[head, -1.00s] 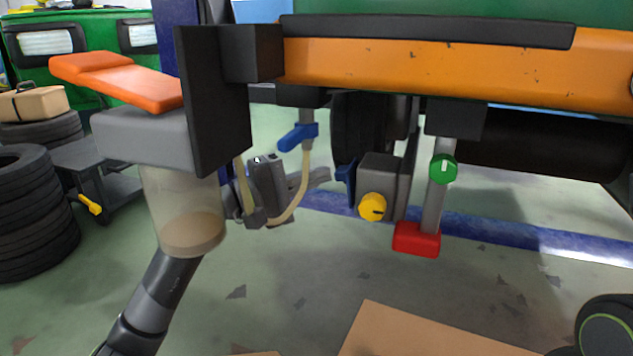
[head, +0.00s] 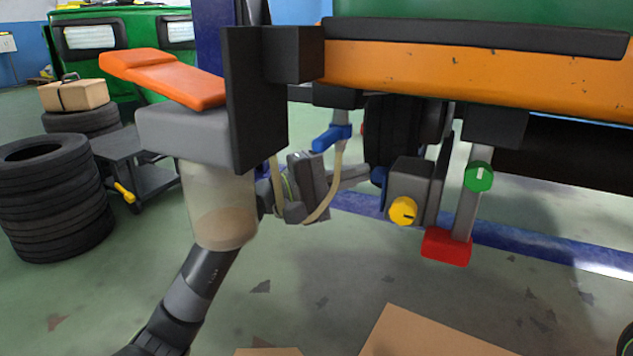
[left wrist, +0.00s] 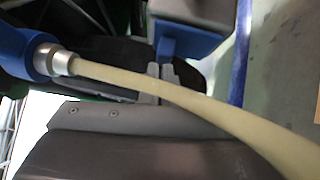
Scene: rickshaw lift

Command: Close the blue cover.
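The blue cover (head: 378,178) is a small flap at the left side of a grey box (head: 408,178) with a yellow knob (head: 403,211), under the orange beam. It stands out from the box. My left gripper (head: 366,174) reaches it from the left, tips at or very near the flap; contact is unclear. In the left wrist view, the fingertips (left wrist: 163,78) are close together just below the blue cover (left wrist: 172,45), under the grey box (left wrist: 190,12). They look shut, with nothing seen between them. A pale hose (left wrist: 160,90) crosses in front. My right gripper is not in view.
A blue lever (head: 333,137) with the pale hose hangs above my left wrist. A clear canister (head: 218,205) stands left. A green knob (head: 479,176) and red block (head: 446,246) are to the right. Tyres (head: 52,195) are far left. Cardboard (head: 425,335) lies low in front.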

